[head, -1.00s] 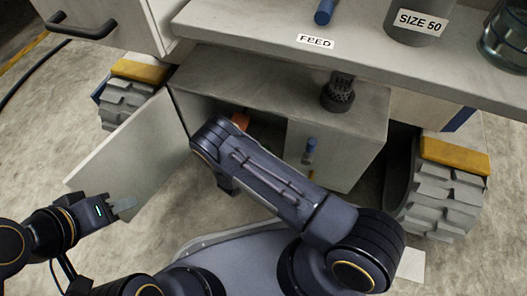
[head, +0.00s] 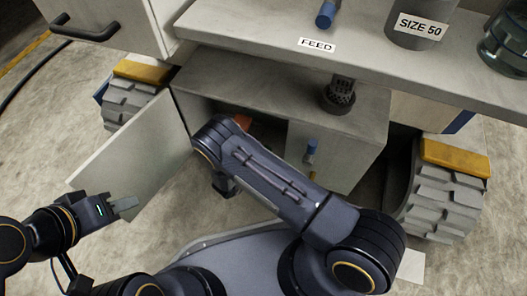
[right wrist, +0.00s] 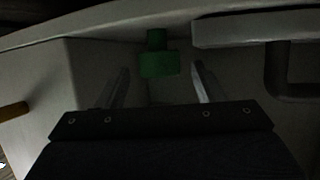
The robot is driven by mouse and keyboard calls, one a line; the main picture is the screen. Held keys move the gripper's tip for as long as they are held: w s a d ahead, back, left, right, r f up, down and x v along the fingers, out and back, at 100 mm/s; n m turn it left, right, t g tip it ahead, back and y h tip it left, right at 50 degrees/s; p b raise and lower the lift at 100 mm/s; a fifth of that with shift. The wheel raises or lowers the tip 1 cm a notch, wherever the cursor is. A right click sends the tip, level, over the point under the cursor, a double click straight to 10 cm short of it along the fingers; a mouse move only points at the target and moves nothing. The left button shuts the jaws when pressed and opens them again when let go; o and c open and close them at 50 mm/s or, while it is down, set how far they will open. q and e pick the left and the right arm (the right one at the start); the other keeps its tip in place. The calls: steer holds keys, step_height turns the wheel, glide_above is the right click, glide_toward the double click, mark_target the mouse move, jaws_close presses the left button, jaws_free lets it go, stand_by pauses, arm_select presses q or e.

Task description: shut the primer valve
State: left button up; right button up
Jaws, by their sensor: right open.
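No readable label marks the primer valve. A green knob-like fitting (right wrist: 158,62) hangs straight ahead in the right wrist view, in a dim grey space. My right gripper (right wrist: 163,78) is open and empty, its fingers to either side of the fitting's line; I cannot tell whether they reach it. An orange part (head: 243,121) shows just behind the arm inside the cabinet. My left gripper (head: 124,205) is beside the open cabinet door (head: 135,150), its jaw state unclear.
A grey pipe (right wrist: 282,85) is at right in the wrist view, an orange rod (right wrist: 12,111) at left. A tracked wheel (head: 445,200) stands at right.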

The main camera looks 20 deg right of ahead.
steer(key=p+v, duration=0.1)
steer(key=v, duration=0.5)
steer(key=shift+p, duration=0.35)
steer(key=shift+s+a, duration=0.1)
